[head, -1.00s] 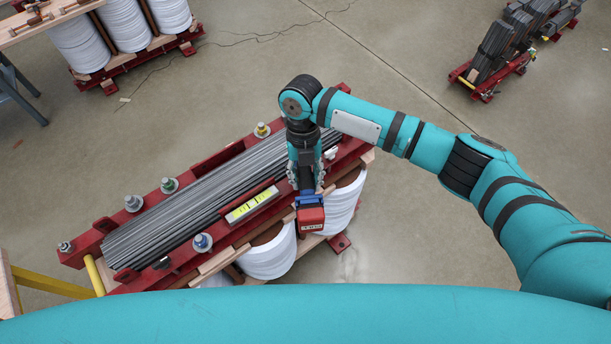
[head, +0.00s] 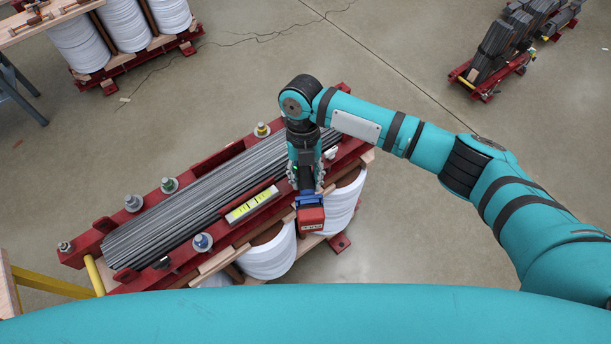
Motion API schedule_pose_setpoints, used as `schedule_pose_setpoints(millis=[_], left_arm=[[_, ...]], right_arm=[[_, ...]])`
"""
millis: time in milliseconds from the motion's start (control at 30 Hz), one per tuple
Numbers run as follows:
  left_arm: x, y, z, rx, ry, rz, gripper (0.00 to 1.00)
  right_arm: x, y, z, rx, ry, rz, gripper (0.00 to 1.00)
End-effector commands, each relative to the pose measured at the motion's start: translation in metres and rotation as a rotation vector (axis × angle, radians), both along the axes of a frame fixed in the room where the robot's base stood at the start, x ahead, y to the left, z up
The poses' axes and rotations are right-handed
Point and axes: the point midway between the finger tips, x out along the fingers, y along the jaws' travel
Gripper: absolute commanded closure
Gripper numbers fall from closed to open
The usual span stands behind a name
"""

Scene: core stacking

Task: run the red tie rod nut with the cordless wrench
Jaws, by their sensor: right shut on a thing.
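My right gripper (head: 305,181) reaches down over the near side of the red clamp frame (head: 219,158) and is shut on the cordless wrench. The wrench's red block-shaped end (head: 311,216) sticks out toward me, with a blue part just above it. The wrench's working end is hidden by the gripper and arm. Several tie rod nuts stand on the frame, such as one at the near side (head: 202,242) and one at the far side (head: 170,185). No nut that I can see is clearly red. My left gripper is not in view.
Grey laminated steel (head: 190,215) lies in the frame above white coils (head: 271,255). A level with a yellow face (head: 250,205) lies along the near rail. A yellow railing (head: 50,284) is at lower left.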

Motion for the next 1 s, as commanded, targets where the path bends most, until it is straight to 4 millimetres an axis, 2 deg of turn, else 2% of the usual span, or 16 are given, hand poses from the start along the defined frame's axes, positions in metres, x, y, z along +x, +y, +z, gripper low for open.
schedule_pose_setpoints(millis=[267, 1000], left_arm=[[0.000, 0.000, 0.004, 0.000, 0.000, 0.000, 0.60], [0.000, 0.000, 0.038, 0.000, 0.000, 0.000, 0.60]], right_arm=[[0.000, 0.000, 0.004, 0.000, 0.001, 0.000, 1.00], [0.001, 0.001, 0.044, 0.002, -0.002, 0.000, 1.00]])
